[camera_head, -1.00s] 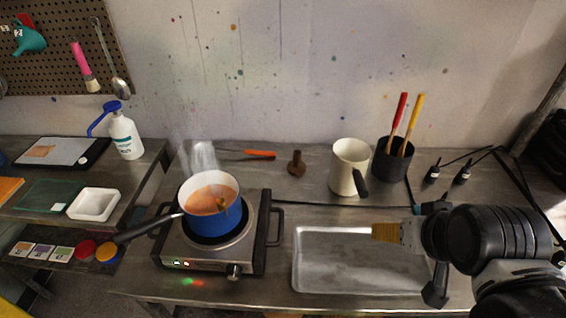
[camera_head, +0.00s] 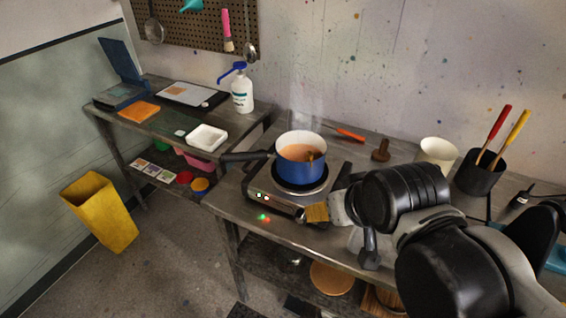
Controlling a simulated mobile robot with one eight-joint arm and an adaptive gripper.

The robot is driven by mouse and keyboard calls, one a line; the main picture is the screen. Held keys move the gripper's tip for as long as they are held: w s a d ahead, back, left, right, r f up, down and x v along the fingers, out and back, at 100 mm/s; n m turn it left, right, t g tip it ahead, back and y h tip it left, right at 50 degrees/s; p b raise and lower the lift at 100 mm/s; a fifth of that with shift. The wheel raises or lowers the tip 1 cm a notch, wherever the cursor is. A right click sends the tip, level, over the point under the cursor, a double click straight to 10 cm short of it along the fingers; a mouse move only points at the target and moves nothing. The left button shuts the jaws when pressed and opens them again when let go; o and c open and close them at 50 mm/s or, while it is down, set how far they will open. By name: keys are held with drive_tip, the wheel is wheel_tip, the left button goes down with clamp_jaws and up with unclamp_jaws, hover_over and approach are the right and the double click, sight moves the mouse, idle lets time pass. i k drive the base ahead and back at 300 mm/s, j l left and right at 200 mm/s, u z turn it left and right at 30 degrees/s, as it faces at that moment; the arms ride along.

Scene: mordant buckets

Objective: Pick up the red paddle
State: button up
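The red paddle (camera_head: 497,128) stands tilted in a black cup (camera_head: 475,178) at the right of the metal bench, beside a yellow-handled one (camera_head: 516,130). Only its upper shaft shows; its lower end is hidden in the cup. My gripper (camera_head: 318,212) is over the bench's front edge, in front of the hot plate, well left of the paddle and apart from it. A tan ribbed piece shows at its end. My arm hides much of the gripper, so I cannot tell whether it is open or shut.
A blue pot (camera_head: 302,172) of orange liquid steams on the hot plate (camera_head: 262,187). A cream jug (camera_head: 437,153) stands just left of the cup. An orange-handled tool (camera_head: 349,134) and a brown object (camera_head: 381,151) lie behind. A yellow bin (camera_head: 100,212) stands on the floor.

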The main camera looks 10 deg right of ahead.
sight(508, 108)
drive_tip(key=z, duration=1.6)
